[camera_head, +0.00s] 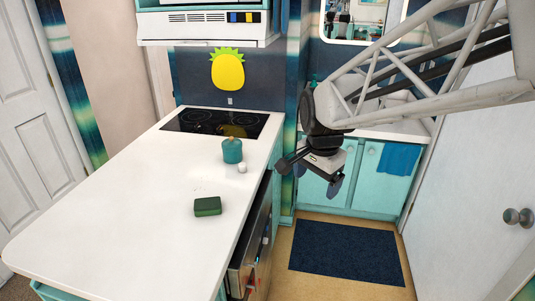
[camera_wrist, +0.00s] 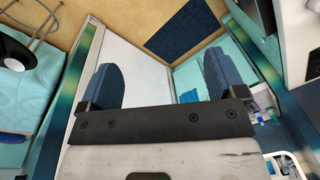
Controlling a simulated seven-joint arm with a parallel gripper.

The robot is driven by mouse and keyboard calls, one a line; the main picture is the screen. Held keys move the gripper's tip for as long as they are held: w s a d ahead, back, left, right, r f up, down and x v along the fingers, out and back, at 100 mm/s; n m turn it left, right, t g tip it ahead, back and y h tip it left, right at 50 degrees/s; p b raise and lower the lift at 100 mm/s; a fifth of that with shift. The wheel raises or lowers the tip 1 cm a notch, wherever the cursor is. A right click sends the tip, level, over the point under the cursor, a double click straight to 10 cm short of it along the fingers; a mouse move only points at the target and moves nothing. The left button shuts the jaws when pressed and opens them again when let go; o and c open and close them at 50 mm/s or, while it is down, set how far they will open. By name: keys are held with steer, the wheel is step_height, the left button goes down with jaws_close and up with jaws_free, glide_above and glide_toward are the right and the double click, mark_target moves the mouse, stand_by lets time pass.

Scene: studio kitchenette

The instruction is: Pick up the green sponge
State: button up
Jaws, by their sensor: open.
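The green sponge (camera_head: 207,206) lies flat on the white counter (camera_head: 130,215), near its right edge in the head view. It looks dark green with a lighter top. My gripper (camera_head: 334,184) hangs in the air to the right of the counter, above the floor and well apart from the sponge. Its two dark blue fingers stand wide apart with nothing between them, as the wrist view (camera_wrist: 160,85) also shows. The sponge does not show in the wrist view.
A teal pot (camera_head: 232,151) and a small white item (camera_head: 242,169) stand behind the sponge, before the black cooktop (camera_head: 215,123). An oven door (camera_head: 250,245) lies below the counter's right edge. A dark blue mat (camera_head: 346,250) lies on the floor. The counter's left part is clear.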

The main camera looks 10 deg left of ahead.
steer(key=w+a+f+m, duration=0.2)
steer(key=w+a+f, duration=0.1)
steer(key=a, duration=0.5)
steer(key=w+a+f+m, duration=0.1)
steer(key=w+a+f, duration=0.15)
steer(key=a, duration=0.65)
steer(key=m+g, duration=0.1)
steer(key=m, duration=0.3)
glide_above(207, 203)
step_height(207, 203, down, 7)
steer(key=shift+a+f, duration=0.1)
steer(key=shift+f, duration=0.05)
steer(key=shift+f, duration=0.1)
steer(key=shift+f, duration=1.2)
steer(key=shift+f, duration=0.15)
steer(key=shift+w+f, duration=0.1)
steer(key=shift+f, duration=2.35)
steer(key=c, duration=1.1)
